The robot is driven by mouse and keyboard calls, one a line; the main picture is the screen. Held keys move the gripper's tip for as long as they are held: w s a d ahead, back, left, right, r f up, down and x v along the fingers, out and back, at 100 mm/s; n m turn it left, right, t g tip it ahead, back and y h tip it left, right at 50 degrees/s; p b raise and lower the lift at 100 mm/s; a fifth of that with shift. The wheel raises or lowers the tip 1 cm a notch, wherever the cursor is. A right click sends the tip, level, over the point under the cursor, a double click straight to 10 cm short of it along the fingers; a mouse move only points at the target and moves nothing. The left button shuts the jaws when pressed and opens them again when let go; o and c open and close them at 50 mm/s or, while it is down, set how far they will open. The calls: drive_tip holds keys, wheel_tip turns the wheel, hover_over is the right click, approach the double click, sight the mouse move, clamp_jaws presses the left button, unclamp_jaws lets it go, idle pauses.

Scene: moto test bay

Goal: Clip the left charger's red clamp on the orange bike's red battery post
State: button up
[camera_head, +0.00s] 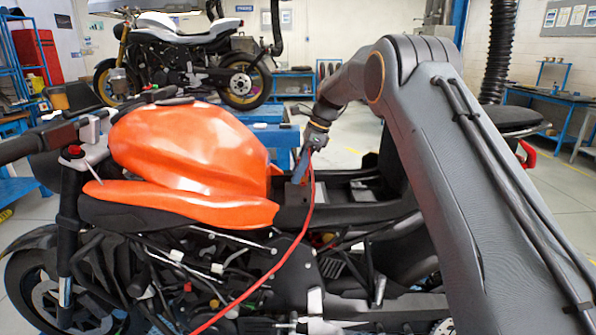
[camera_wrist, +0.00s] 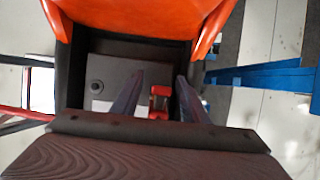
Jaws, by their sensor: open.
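The orange bike (camera_head: 190,145) stands across the front of the head view. My gripper (camera_head: 299,178) points down over its open battery bay, behind the tank. The grey battery top (camera_wrist: 100,103) shows in the wrist view, with a round grey post (camera_wrist: 97,87) on its left. My gripper's fingers (camera_wrist: 160,80) are apart, with a red piece (camera_wrist: 159,102) between them. It looks like the red clamp; I cannot tell whether it grips the red post, which I cannot make out separately. A red cable (camera_head: 278,262) hangs from beside my gripper. The left charger is not identifiable.
The orange tank edge (camera_wrist: 215,28) and dark bay walls (camera_wrist: 73,75) closely surround the battery. The black rear seat (camera_head: 512,118) lies to the right. A white bike (camera_head: 185,50) on a blue stand is behind.

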drive_tip(key=b+v, duration=0.1)
drive_tip(key=v, duration=0.7)
drive_tip(key=shift+b, duration=0.4)
